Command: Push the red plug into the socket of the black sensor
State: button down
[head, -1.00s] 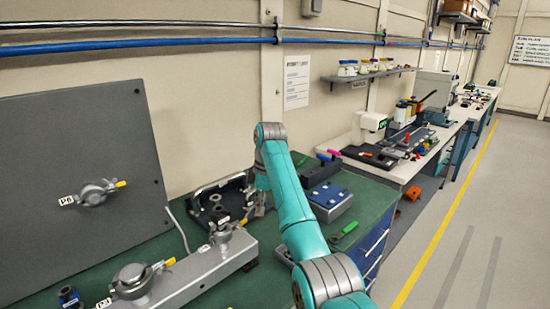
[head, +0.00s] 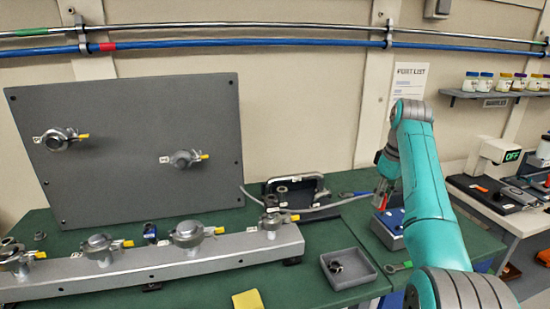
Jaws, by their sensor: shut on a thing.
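My gripper (head: 381,198) is at the end of my teal arm, right of the middle in the head view, above the right part of the green bench. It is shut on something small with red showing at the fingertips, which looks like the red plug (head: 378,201). My arm and the distance hide most of it. A small black fitting (head: 271,200) stands at the right end of the grey rail. A dark blue-black piece (head: 150,232) stands behind the rail. I cannot tell which, if either, is the black sensor, and no socket is clear.
The grey rail (head: 200,258) with several clamped flanges runs along the bench. A grey panel (head: 125,110) stands behind it. A grey tray (head: 345,272) holds small rings. A blue-topped box (head: 394,220) is under my gripper, with a yellow block (head: 248,301) at the front edge.

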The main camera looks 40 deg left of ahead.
jog(key=s+a+r+m, duration=0.1)
jog(key=s+a+r, duration=0.3)
jog(key=a, duration=0.5)
jog(key=s+a+r+m, duration=0.1)
jog(key=s+a+r, duration=0.1)
jog(key=s+a, duration=0.5)
jog(key=s+a+r+m, duration=0.1)
jog(key=s+a+r, duration=0.2)
jog(key=a, duration=0.7)
jog(key=shift+t, duration=0.3)
jog(key=shift+s+d+f, duration=0.1)
jog(key=shift+d+f, duration=0.05)
jog(key=shift+f, duration=1.35)
jog(key=shift+s+d+f, duration=0.1)
jog(key=shift+f, duration=1.35)
jog(key=shift+f, duration=0.6)
jog(key=c, duration=0.8)
grip_release()
jog(key=shift+c, duration=0.2)
